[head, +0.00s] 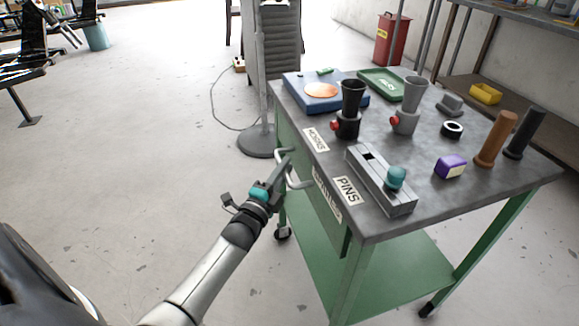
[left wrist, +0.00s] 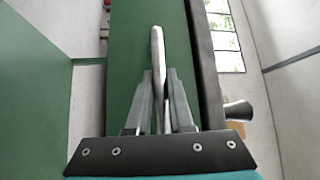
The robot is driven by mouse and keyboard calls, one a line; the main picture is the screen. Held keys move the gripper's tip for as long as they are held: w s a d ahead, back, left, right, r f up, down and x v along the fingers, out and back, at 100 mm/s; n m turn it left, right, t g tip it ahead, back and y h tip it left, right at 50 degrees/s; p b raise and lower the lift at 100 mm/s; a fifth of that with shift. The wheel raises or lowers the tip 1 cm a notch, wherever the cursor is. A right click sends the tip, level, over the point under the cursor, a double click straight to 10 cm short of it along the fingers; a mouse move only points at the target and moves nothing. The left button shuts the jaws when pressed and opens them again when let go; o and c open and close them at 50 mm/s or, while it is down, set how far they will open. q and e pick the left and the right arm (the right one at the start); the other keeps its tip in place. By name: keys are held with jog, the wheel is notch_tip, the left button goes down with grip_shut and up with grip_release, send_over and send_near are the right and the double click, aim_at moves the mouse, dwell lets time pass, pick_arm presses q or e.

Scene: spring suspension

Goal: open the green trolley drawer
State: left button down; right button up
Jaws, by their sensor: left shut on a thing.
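The green trolley (head: 345,278) stands at the right in the head view, with a grey top. Its drawer (head: 322,203) is on the side facing my left arm and carries a pale bar handle (head: 294,174). My left gripper (head: 284,162) is at this handle. In the left wrist view the two fingers (left wrist: 160,105) are shut on the handle bar (left wrist: 157,60), in front of the green drawer face (left wrist: 126,60). I cannot tell whether the drawer stands out at all. My right gripper is not in view.
On the trolley top (head: 290,112) stand a grey rail block (head: 385,190), black and grey cups, a blue case (head: 312,104), a green tray (head: 378,82) and brown and black cylinders. A grey column stand (head: 258,140) is behind.

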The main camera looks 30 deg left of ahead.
pick_arm(q)
jog(key=s+a+p, duration=0.3)
jog(key=s+a, duration=1)
jog(key=s, duration=0.2)
jog(key=shift+s, duration=0.2)
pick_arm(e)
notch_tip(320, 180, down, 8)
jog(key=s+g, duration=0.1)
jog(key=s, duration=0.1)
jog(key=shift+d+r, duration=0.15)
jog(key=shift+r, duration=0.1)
pick_arm(q)
jog(key=c, duration=0.8)
grip_release()
jog(key=s+d+f+p, duration=0.1)
jog(key=s+f+p, duration=0.1)
jog(key=s, duration=1.3)
jog(key=shift+p, duration=0.35)
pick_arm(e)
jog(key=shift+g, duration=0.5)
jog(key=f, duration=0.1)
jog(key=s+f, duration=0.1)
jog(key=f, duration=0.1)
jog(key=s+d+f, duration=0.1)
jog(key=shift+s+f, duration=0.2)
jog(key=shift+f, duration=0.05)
pick_arm(q)
jog(key=shift+d, duration=0.15)
